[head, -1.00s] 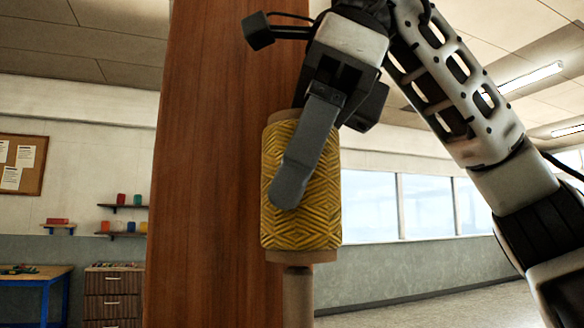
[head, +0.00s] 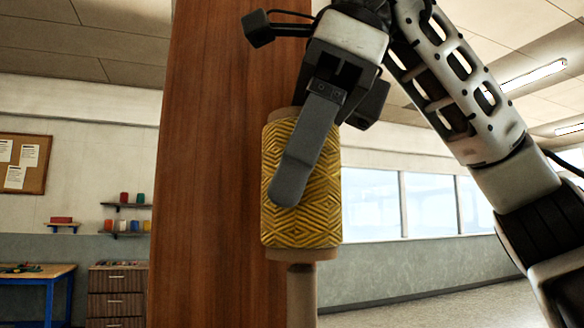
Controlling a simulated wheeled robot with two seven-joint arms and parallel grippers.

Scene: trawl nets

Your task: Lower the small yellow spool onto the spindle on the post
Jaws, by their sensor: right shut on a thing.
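The yellow spool (head: 323,215) has a diamond-patterned wrap and tan ends. It is upright in the middle of the head view, in front of the wooden post (head: 215,160). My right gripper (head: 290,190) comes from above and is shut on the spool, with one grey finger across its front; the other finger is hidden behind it. A tan spindle (head: 301,295) stands directly below the spool and meets its lower end in the picture. Whether the spindle is inside the spool's bore cannot be seen. My left gripper is out of view.
A blue-legged workbench (head: 35,272) and a drawer cabinet (head: 117,292) stand far back at the left. Small shelves (head: 122,234) with coloured spools hang on the back wall. The floor at the right is clear, below windows (head: 425,203).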

